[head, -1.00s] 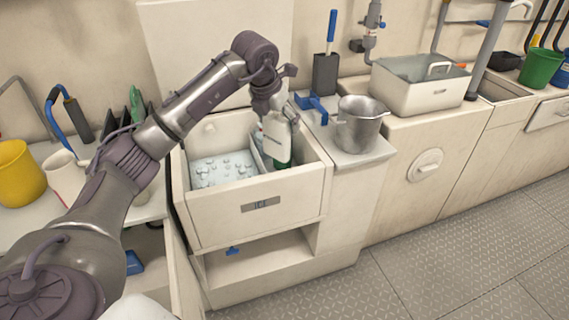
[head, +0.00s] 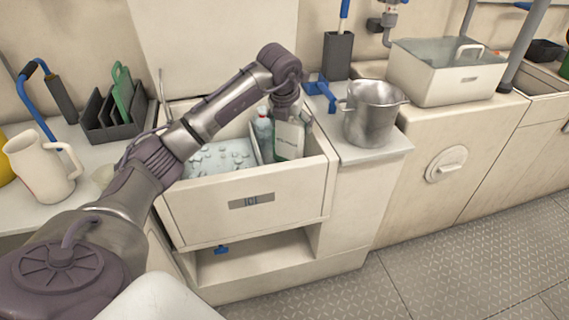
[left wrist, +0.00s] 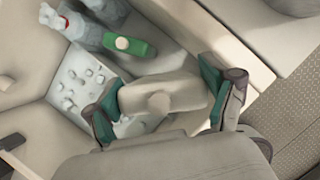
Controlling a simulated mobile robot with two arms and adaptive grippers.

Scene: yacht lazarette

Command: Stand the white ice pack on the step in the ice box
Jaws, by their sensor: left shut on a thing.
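The white ice pack (head: 290,140) is upright in my left gripper (head: 288,110), at the right side of the open ice box (head: 250,203). In the left wrist view, the gripper's teal-padded fingers (left wrist: 163,105) are on either side of the white ice pack (left wrist: 160,92), which has a round cap. The pack's lower part is inside the box opening. The step is not clear to see, so I cannot tell whether the pack touches it. My right gripper is not in view.
A clear bottle (head: 264,128) with a red cap stands left of the pack. A green item (left wrist: 130,43) with a pale cap is close by. Ice (head: 215,157) fills the box's left part.

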